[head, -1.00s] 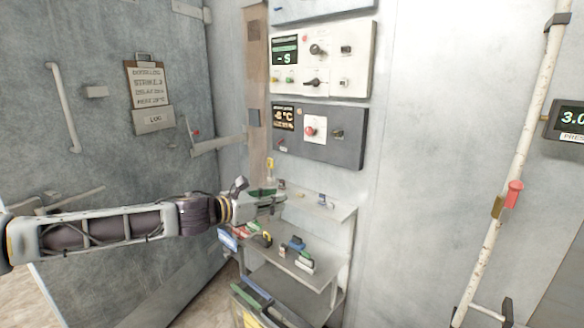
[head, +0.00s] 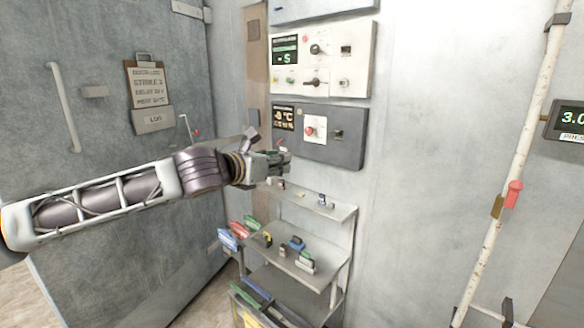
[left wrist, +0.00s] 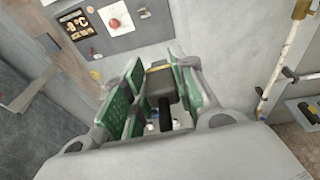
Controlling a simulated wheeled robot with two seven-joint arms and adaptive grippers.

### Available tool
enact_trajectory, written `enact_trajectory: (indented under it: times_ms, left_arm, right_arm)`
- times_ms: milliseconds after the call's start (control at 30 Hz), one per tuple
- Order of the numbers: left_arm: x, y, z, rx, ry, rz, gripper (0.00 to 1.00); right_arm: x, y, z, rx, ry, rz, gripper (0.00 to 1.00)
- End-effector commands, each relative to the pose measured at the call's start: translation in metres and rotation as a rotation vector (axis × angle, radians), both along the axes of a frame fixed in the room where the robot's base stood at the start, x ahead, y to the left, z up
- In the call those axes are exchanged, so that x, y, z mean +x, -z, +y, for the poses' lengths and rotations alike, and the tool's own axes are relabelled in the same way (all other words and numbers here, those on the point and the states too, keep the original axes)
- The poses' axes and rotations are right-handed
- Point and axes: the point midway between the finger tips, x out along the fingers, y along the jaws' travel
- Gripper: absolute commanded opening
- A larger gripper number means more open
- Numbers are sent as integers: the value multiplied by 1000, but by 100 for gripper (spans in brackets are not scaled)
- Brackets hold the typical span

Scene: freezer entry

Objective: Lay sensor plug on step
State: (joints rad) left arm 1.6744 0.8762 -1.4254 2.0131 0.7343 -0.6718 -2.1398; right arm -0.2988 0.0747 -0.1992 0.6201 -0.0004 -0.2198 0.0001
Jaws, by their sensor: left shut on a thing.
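My left gripper (head: 282,160) is raised above the left end of the stepped stand's top step (head: 342,212), in front of the lower part of the dark control panel. In the left wrist view its green-padded fingers (left wrist: 157,66) are shut on a dark grey, block-like piece with a yellow band (left wrist: 160,80), which looks like the sensor plug. A black round stub shows at its near end. In the head view the fingers mostly hide this piece. The held piece is apart from the step. My right gripper is not in view.
Small parts, including a blue and white one (head: 325,201), sit on the top step. The middle step (head: 325,278) holds several small coloured items. Coloured binders (head: 240,230) stand left of it. The dark control panel (head: 345,155) is close behind the gripper. A pipe (head: 510,165) stands at right.

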Motion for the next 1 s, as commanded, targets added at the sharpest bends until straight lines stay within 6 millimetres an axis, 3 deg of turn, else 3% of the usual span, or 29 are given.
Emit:
enact_trajectory:
  times_ms: [500,1000]
  left_arm:
    - [-13,-35,9,-2,-124,1,0]
    - [-19,-42,38,-3,-254,3,0]
  right_arm:
    - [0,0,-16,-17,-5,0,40]
    - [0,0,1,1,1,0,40]
